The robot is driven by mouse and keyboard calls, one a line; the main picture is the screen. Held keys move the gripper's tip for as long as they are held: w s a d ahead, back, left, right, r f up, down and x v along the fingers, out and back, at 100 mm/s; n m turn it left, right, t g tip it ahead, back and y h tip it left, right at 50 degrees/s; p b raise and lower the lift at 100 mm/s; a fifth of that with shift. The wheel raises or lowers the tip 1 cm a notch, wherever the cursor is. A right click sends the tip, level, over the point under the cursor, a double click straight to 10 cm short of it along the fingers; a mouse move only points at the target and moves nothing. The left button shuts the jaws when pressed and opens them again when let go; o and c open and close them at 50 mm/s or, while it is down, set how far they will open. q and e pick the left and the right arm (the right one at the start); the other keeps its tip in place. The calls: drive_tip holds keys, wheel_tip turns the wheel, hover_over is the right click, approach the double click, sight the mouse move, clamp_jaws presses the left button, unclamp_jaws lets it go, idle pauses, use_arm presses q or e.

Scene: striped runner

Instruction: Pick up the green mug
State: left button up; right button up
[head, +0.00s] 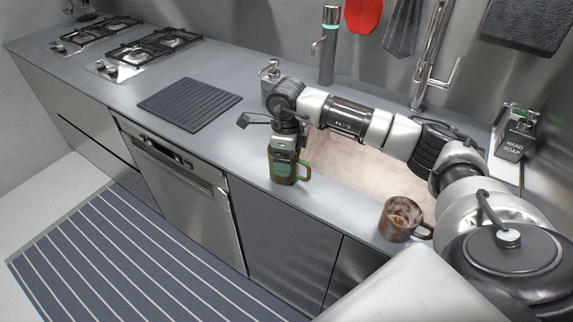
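The green mug (275,176) stands upright on the grey counter near its front edge, left of the sink, with its handle to the right. My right arm reaches across from the right, over the sink. Its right gripper (286,158) points down at the mug and covers much of its upper part and rim. Whether the fingers are open or shut on the mug cannot be seen. My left gripper is not in view.
A brown mug (397,222) stands on the counter by the sink's (345,170) front edge. A black ribbed mat (190,104) lies to the left. A tall tap (427,70) and soap bottles (516,138) stand behind. The counter between ribbed mat and green mug is clear.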

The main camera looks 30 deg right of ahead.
drive_tip(key=c, duration=0.5)
